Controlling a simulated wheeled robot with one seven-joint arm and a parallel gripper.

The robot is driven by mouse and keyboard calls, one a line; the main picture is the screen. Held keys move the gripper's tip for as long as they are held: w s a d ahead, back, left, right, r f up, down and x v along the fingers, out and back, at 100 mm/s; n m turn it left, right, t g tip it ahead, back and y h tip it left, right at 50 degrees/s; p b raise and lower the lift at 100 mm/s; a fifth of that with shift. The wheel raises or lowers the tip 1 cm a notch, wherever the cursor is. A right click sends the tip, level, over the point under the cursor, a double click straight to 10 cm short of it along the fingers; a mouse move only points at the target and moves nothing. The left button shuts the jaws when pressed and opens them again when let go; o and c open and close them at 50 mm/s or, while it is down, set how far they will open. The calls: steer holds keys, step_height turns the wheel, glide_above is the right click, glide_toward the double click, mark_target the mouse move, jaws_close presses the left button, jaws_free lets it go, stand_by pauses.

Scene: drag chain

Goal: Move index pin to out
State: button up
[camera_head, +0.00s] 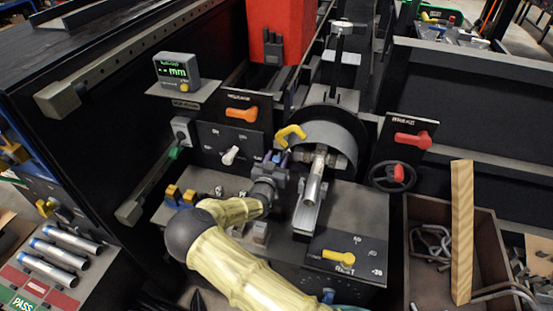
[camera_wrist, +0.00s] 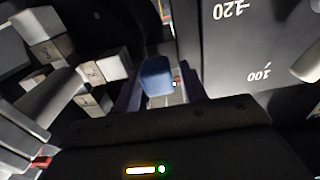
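The index pin is most likely the small blue knob (camera_wrist: 157,77) between my fingers in the wrist view; its shaft and seat are hidden. My gripper (camera_head: 279,158) reaches in at the left side of the bending head in the head view, just below the yellow handle. In the wrist view my gripper (camera_wrist: 160,90) has one dark finger on each side of the blue knob. The fingers look apart, with a narrow gap at the knob's right; contact on the left is unclear. A dark plate with degree marks (camera_wrist: 240,50) lies right of the knob.
A yellow handle (camera_head: 291,133) sits close above my gripper. Several grey clamp blocks (camera_wrist: 90,70) stand left of the knob. A white lever (camera_head: 230,155), an orange lever (camera_head: 241,114) and a red lever (camera_head: 413,140) surround the head. A wooden post (camera_head: 462,230) stands at right.

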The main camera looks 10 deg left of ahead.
jaws_close()
steer(key=shift+s+a+f+b, duration=0.1)
steer(key=shift+s+a+b, duration=0.05)
steer(key=shift+s, duration=0.45)
steer(key=shift+s+a+b, duration=0.1)
steer(key=shift+s+b, duration=0.05)
steer(key=shift+s, duration=0.45)
steer(key=shift+o, duration=1.3)
jaws_free()
steer(key=shift+s, duration=0.15)
steer(key=s+a+b, duration=0.2)
steer(key=s+a, duration=0.1)
steer(key=s, duration=1.4)
steer(key=shift+a+b, duration=0.2)
steer(key=shift+b, duration=0.15)
steer(key=shift+s, duration=0.15)
